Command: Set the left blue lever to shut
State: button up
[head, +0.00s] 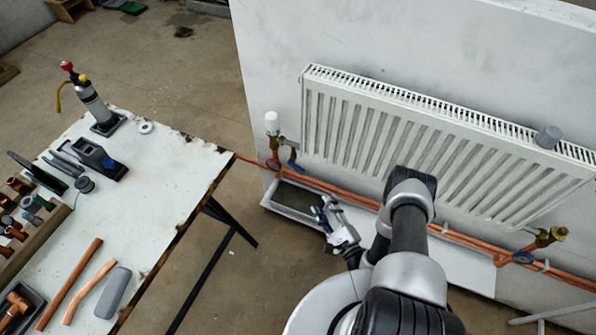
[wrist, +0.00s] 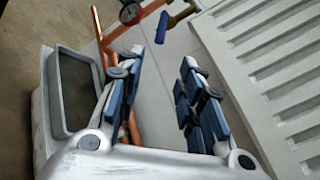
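The left blue lever (head: 293,158) hangs down, slightly tilted, from a brass valve (head: 280,144) at the left end of the radiator. In the wrist view the lever (wrist: 161,28) shows at the top, beyond the fingertips, with brass behind it. My gripper (head: 325,207) is below and to the right of the lever in the head view, apart from it. In the wrist view my gripper (wrist: 163,60) has its two blue-padded fingers spread, with nothing between them.
A white radiator (head: 400,150) hangs on the wall, with copper pipes (head: 345,199) below. A grey tray (head: 296,200) lies beneath. A cluttered workbench (head: 165,180) stands left. Another brass valve (head: 551,236) is at right.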

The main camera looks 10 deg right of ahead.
aim_at(304, 174)
jog(key=b+x, duration=0.3)
jog(key=x, duration=1.3)
jog(key=shift+w+a, duration=0.15)
jog(key=shift+w, duration=0.1)
grip_shut()
